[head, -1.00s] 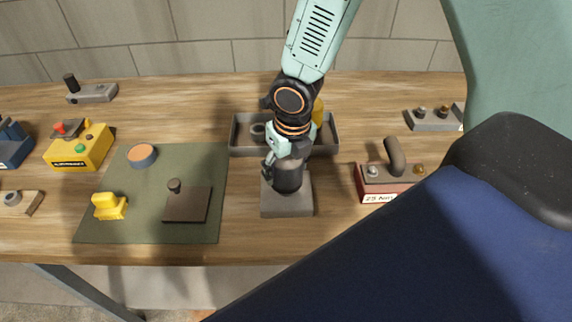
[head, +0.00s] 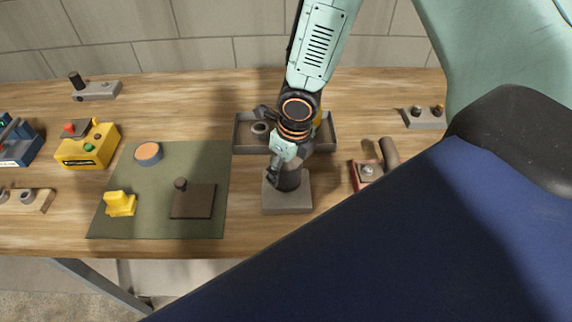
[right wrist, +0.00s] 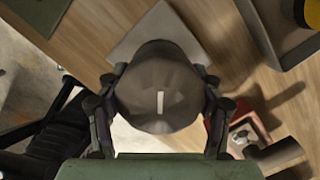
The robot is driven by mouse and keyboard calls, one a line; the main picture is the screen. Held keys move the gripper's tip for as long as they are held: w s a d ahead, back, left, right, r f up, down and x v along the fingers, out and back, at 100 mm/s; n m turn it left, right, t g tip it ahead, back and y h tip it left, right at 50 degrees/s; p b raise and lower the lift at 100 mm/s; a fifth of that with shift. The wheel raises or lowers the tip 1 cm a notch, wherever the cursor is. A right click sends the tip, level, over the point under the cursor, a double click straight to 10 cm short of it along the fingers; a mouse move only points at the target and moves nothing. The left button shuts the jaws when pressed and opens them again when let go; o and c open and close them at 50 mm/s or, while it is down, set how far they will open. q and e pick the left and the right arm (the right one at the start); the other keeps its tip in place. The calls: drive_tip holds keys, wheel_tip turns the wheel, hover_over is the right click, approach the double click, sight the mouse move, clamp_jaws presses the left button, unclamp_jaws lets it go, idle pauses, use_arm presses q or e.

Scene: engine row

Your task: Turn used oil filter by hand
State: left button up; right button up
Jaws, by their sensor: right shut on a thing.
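The used oil filter (right wrist: 160,92) is a dark grey cylinder with a pale mark on its end, seen from above in the right wrist view. In the head view the filter (head: 288,181) stands upright on a square grey block (head: 287,203), partly hidden by my gripper. My right gripper (head: 285,165) comes down from above and is shut on the filter, with one finger on each side of it; the fingers also show in the right wrist view (right wrist: 160,100). My left gripper is not in view.
Behind the block lies a grey tray (head: 243,149) with a ring in it. A red block with a dark handle (head: 366,174) stands close on the right. On the left, a green mat (head: 160,225) holds several parts. A yellow box (head: 88,149) stands beyond it.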

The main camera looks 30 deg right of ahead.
drive_tip(key=shift+s+r+n+p, duration=0.2)
drive_tip(key=shift+n+p, duration=0.3)
drive_tip(key=shift+p, duration=0.65)
drive_tip(key=shift+w+n+p, duration=0.1)
drive_tip(key=shift+n+p, duration=0.6)
drive_tip(key=shift+p, duration=0.35)
drive_tip(key=shift+w+f+n, duration=0.1)
drive_tip(key=shift+f+n, duration=0.15)
drive_tip(key=shift+n, duration=0.05)
drive_tip(key=shift+b, duration=0.3)
drive_tip(key=o, duration=1.6)
drive_tip(key=shift+c, duration=0.2)
drive_tip(key=shift+m, duration=0.4)
